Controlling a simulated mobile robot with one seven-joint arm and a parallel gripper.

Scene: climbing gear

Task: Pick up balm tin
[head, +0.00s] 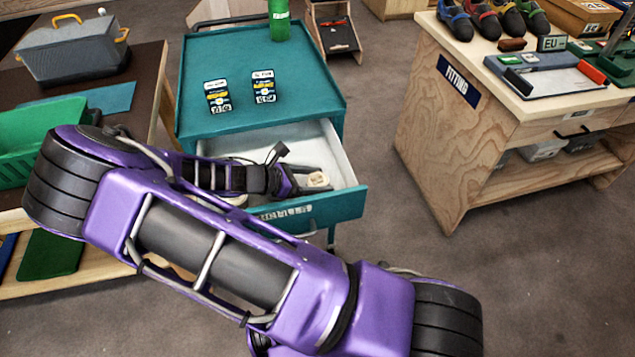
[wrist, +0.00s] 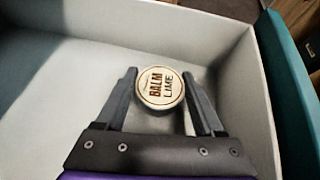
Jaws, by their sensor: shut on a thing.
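The balm tin (wrist: 160,86) is small, round and cream-coloured, with "BALM LIME" on its lid. My gripper (wrist: 160,92) is shut on it, with one dark finger on each side in the wrist view. The tin is within the open white-lined drawer (head: 345,160) of the teal cart; I cannot tell whether it touches the drawer floor. In the head view my gripper (head: 305,182) reaches into the drawer, and a pale shape at its fingers is the tin (head: 318,180).
The teal cart top (head: 310,60) carries two small labelled boxes (head: 217,96) and a green cylinder (head: 279,20). A wooden fitting counter (head: 450,130) with shoes stands at right. A brown table (head: 110,90) with a grey toolbox (head: 72,48) and green bin (head: 40,135) is at left.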

